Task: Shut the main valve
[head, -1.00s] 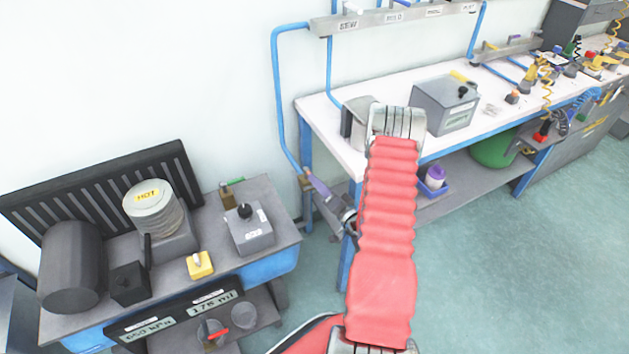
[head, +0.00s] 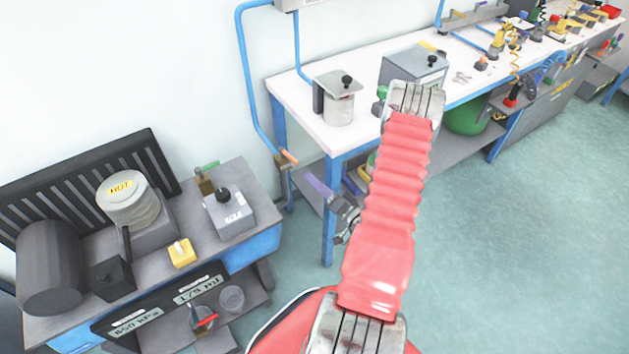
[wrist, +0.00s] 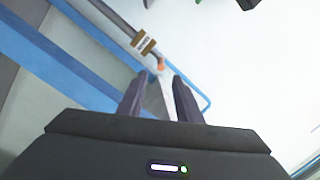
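In the wrist view the orange handle tip (wrist: 160,65) shows just beyond my fingers, below a brown fitting (wrist: 143,43) with a small label. My gripper (head: 314,183) has purple fingers and hangs to the lower right of the handle in the head view. In the wrist view my gripper (wrist: 158,84) is open, its two fingers apart on either side of the line to the handle. No contact shows.
The white workbench (head: 300,105) carries a metal pot (head: 338,98) and a grey box (head: 413,68). A low grey bench (head: 262,190) at left holds a "HOT" pot (head: 128,200), a grey box with a knob (head: 228,213) and a yellow switch (head: 182,252). The floor at right is clear.

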